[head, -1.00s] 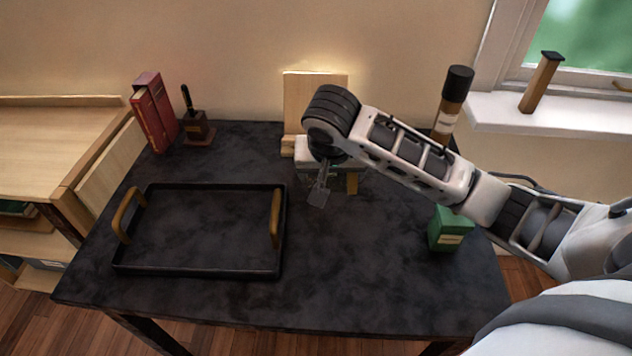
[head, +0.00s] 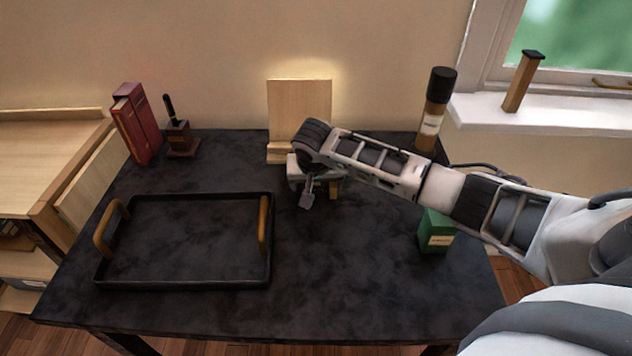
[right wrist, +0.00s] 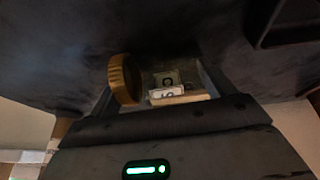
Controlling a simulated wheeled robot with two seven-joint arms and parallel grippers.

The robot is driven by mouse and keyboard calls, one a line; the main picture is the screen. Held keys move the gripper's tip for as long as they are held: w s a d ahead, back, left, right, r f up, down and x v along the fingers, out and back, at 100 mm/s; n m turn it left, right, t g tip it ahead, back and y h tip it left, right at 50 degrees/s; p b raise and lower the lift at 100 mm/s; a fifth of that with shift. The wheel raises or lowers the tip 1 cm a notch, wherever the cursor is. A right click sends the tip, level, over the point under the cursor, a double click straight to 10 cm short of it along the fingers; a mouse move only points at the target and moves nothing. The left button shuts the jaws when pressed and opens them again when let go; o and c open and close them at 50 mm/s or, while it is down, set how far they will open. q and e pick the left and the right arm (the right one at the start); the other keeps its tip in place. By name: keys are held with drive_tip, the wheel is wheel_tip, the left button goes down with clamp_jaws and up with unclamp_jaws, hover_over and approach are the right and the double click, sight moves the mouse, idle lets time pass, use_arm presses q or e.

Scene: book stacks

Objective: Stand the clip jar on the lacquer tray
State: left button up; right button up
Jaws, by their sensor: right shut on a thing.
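The clip jar shows mainly as its brown round lid (head: 334,190) in the head view, seen edge-on. In the right wrist view the lid (right wrist: 125,80) stands left of a pale label with dark letters (right wrist: 168,95), between the fingers. The jar appears to be on its side; most of it is hidden. My right gripper (head: 308,193) is shut on it, right of the tray; I cannot tell whether it touches the table. The black lacquer tray (head: 180,284), with two brown handles, lies empty at the table's left. My left gripper is not in view.
A wooden stand (head: 300,105) is behind my right gripper. Red books (head: 137,125) and a stamp on a block (head: 182,138) stand at the back left. A green box (head: 437,232) and a dark-capped bottle (head: 433,110) are at right. The table's front middle is clear.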

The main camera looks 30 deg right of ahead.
drive_tip(key=shift+f, duration=0.3)
drive_tip(key=o, duration=1)
drive_tip(key=shift+c, duration=0.2)
